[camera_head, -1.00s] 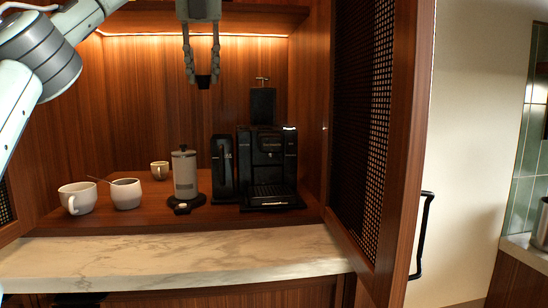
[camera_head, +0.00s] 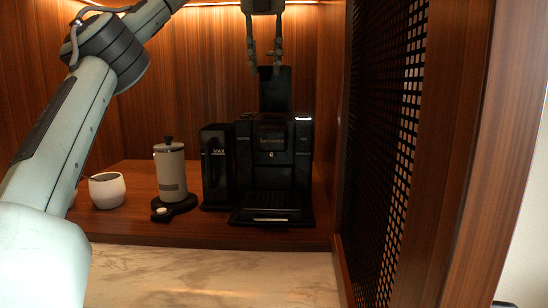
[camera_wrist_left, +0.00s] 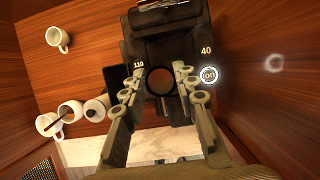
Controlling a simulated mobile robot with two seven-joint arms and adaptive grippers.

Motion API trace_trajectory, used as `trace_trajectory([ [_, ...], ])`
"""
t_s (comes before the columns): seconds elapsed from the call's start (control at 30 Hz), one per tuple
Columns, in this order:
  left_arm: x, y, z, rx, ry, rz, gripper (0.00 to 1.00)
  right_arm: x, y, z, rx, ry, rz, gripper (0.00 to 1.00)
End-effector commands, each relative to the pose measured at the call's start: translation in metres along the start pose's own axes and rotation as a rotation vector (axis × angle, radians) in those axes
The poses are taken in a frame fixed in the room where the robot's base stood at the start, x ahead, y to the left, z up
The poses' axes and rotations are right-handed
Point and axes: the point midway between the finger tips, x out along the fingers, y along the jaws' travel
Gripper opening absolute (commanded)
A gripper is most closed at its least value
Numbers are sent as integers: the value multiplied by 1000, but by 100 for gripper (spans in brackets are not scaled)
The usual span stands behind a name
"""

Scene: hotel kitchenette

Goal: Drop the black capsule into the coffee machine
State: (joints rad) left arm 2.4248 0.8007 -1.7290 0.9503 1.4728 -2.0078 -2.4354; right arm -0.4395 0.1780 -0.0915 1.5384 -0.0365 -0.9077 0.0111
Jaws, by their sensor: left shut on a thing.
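The black coffee machine (camera_head: 274,150) stands on the wooden shelf, with a dark upright part (camera_head: 274,95) rising from its top. My left gripper (camera_head: 265,68) comes down from above, in front of or over that upright part. In the left wrist view its fingers (camera_wrist_left: 160,78) are shut on the black capsule (camera_wrist_left: 160,82), which shows as a round dark-rimmed shape with a brown face. The capsule is over the machine's top (camera_wrist_left: 168,48); I cannot tell the gap below it. In the head view the capsule blends into the dark machine. My right gripper is out of view.
A grey-white canister (camera_head: 171,172) on a black base and a white cup (camera_head: 106,190) stand left of the machine. A mesh-panelled wooden door (camera_head: 400,150) borders the right. Bare marble (camera_head: 210,275) lies in front.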

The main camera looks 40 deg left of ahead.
Motion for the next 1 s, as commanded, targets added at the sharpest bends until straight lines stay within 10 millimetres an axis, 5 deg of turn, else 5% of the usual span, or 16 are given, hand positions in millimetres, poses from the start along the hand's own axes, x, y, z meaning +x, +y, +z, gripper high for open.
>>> trace_trajectory([
  [0.3,29,1,-12,0,-1,1,20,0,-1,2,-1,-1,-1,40],
  [0.67,34,0,-14,-1,1,1,20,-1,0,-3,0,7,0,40],
  [0.7,34,0,-14,-1,1,1,32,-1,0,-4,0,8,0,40],
  [0.87,34,0,-14,-1,1,1,51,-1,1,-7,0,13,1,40],
  [1.0,34,0,-14,-1,1,1,53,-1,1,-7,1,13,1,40],
])
